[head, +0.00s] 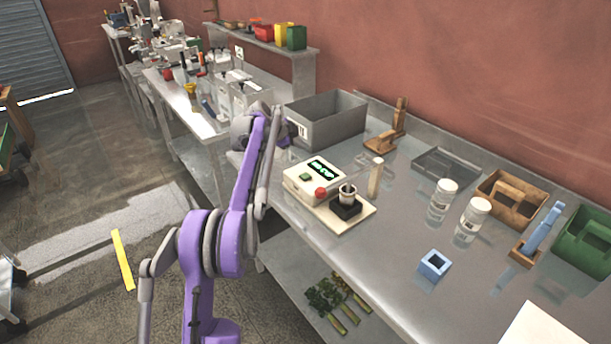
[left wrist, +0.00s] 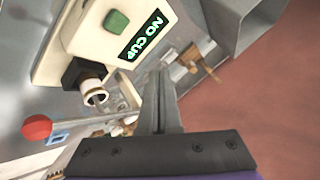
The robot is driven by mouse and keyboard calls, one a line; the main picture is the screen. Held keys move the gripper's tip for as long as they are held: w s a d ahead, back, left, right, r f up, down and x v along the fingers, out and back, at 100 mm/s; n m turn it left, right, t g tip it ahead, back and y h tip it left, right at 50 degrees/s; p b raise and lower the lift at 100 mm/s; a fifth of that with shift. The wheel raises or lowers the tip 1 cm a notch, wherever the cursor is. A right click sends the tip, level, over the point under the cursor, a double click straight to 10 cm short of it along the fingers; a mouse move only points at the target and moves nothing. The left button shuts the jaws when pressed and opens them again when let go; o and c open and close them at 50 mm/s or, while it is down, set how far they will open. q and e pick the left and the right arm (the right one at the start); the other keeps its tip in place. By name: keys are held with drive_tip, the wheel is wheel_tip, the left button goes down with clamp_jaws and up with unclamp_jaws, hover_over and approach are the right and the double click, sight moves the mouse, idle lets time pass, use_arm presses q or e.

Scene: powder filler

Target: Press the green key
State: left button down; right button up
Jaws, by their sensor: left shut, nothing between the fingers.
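The powder filler (head: 300,188) is a cream box on the metal bench, with a square green key (head: 305,177) on top beside a dark display with green text. In the left wrist view the green key (left wrist: 116,21) is at the top, and the display (left wrist: 146,36) reads "NO CUP".
A grey bin (head: 328,122) is behind. White jars (head: 443,199) and a blue block (head: 433,264) stand farther right.

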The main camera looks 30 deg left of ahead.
use_arm(q)
drive_tip(key=shift+f, duration=0.1)
drive_tip(key=b, duration=0.3)
hover_over(302, 176)
wheel_tip(302, 176, down, 7)
drive_tip(key=shift+s+d+r, duration=0.1)
drive_tip(key=shift+r, duration=0.05)
drive_tip(key=shift+f, duration=1)
use_arm(e)
drive_tip(key=shift+g, duration=0.3)
drive_tip(key=s+f, duration=0.1)
drive_tip(key=f, duration=0.2)
drive_tip(key=s+f, duration=0.1)
drive_tip(key=f, duration=0.1)
drive_tip(key=shift+s, duration=0.3)
use_arm(q)
drive_tip(key=shift+f, duration=0.4)
